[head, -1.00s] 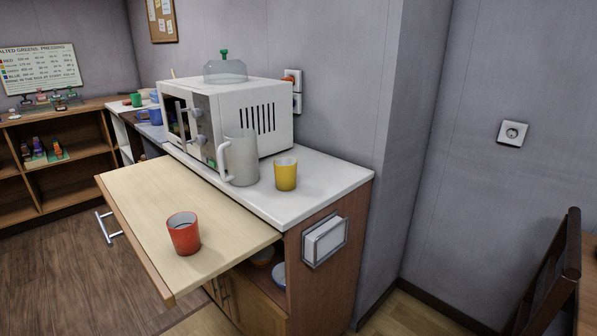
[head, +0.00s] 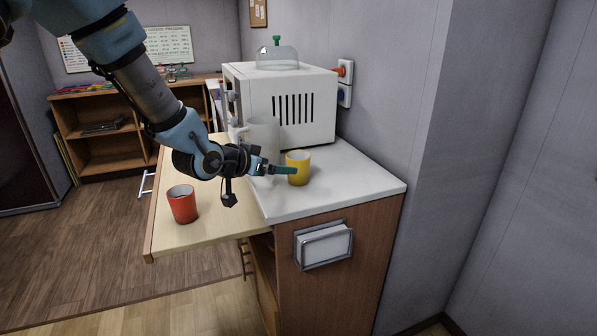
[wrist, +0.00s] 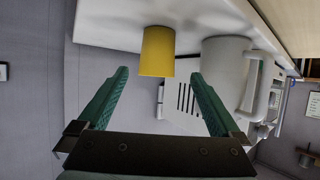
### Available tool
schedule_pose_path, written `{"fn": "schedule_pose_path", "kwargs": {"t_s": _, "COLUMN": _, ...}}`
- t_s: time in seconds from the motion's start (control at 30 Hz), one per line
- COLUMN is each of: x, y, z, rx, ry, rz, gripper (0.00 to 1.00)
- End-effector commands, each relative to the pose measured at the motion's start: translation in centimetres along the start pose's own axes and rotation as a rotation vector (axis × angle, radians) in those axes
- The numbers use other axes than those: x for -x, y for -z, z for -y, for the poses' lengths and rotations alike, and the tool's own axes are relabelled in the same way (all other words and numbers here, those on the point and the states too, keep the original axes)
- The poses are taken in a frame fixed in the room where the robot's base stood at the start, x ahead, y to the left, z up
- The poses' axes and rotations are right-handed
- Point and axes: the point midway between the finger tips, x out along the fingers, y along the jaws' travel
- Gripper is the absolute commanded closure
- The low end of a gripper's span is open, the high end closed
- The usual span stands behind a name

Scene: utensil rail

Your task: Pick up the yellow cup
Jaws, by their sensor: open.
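The yellow cup (head: 302,168) stands upright on the white counter in front of the microwave in the head view. In the wrist view the yellow cup (wrist: 157,52) shows ahead of the fingertips, between their lines. My gripper (head: 285,170) is at the cup's left side in the head view, its green fingers overlapping the cup's edge there. In the wrist view my gripper (wrist: 160,78) is open, with nothing visible between its fingers. I cannot tell whether a finger touches the cup.
A grey pitcher (head: 263,135) stands left of the yellow cup, close behind my gripper. A red cup (head: 182,205) stands on the pulled-out wooden board (head: 215,222). The white microwave (head: 315,108) stands behind. The white counter (head: 345,190) is clear to the right and front.

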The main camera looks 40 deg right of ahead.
Motion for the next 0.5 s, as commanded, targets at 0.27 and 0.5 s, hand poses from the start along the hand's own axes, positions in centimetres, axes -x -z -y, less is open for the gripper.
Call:
{"fn": "schedule_pose_path", "kwargs": {"t_s": 0.27, "x": -4.3, "y": 0.4, "z": -0.4, "rx": -0.002, "ry": -0.010, "rz": -0.010, "gripper": 0.00}}
{"fn": "schedule_pose_path", "kwargs": {"t_s": 0.5, "x": -5.9, "y": 0.4, "z": -0.4, "rx": -0.002, "ry": -0.008, "rz": -0.008, "gripper": 0.00}}
